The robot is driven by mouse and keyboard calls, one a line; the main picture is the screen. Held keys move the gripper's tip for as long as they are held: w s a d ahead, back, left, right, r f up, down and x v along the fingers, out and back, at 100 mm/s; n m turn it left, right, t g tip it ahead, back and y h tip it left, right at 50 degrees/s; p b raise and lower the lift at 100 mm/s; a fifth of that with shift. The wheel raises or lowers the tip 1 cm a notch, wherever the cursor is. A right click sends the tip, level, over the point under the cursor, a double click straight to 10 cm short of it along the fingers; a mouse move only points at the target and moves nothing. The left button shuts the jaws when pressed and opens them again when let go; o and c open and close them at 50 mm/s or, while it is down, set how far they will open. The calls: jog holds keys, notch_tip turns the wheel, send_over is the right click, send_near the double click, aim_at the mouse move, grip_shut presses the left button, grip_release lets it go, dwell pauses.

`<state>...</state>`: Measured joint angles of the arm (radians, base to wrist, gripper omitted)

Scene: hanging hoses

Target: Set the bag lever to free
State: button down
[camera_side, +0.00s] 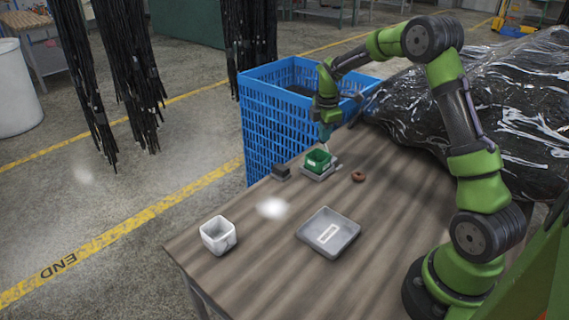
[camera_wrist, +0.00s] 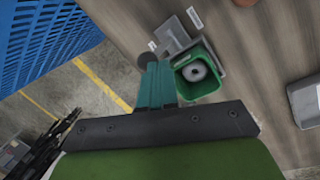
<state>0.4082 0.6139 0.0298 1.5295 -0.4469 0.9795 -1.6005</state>
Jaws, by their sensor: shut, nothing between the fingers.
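My gripper (camera_wrist: 152,72) is shut and empty; its teal fingers point down beside a green bin. In the side view, my gripper (camera_side: 325,136) is just above and behind the green bin (camera_side: 318,160). A grey fixture (camera_wrist: 172,35) with white labels near its two ends sits beside the bin in the wrist view. A dark round knob (camera_wrist: 147,60) shows right at my fingertips; it looks like the lever's end, but I cannot tell whether I touch it. The lever's arm and setting cannot be made out, and the labels are unreadable.
The green bin (camera_wrist: 197,71) holds a grey ring. A blue basket (camera_side: 255,125) is behind; a black wrapped bundle (camera_side: 510,110) lies at right.

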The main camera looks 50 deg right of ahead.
jog(key=shift+w+f, duration=0.1)
jog(key=shift+w, duration=0.3)
jog(key=shift+w+a, duration=0.1)
jog(key=shift+w, duration=0.1)
dwell(0.3)
jog(key=shift+s+f, duration=0.3)
jog(key=shift+s, duration=0.2)
jog(key=shift+s+f, duration=0.25)
jog(key=shift+s, duration=0.2)
jog(key=w+a+r, duration=0.1)
jog(key=a+r, duration=0.1)
jog(key=r, duration=0.4)
jog(key=w+a+r, duration=0.1)
jog(key=a+r, duration=0.1)
jog(key=r, duration=0.5)
jog(key=s+a+r+m+t+y, duration=0.2)
jog(key=s+a+m+t, duration=0.1)
jog(key=s+a+m, duration=0.5)
jog(key=s+a+r+m+t+y, duration=0.2)
jog(key=s+a+m, duration=0.6)
jog(key=s+a, duration=0.4)
jog(key=s+t, duration=0.1)
jog(key=s, duration=0.3)
jog(key=shift+a+r, duration=0.25)
jog(key=shift+a, duration=0.05)
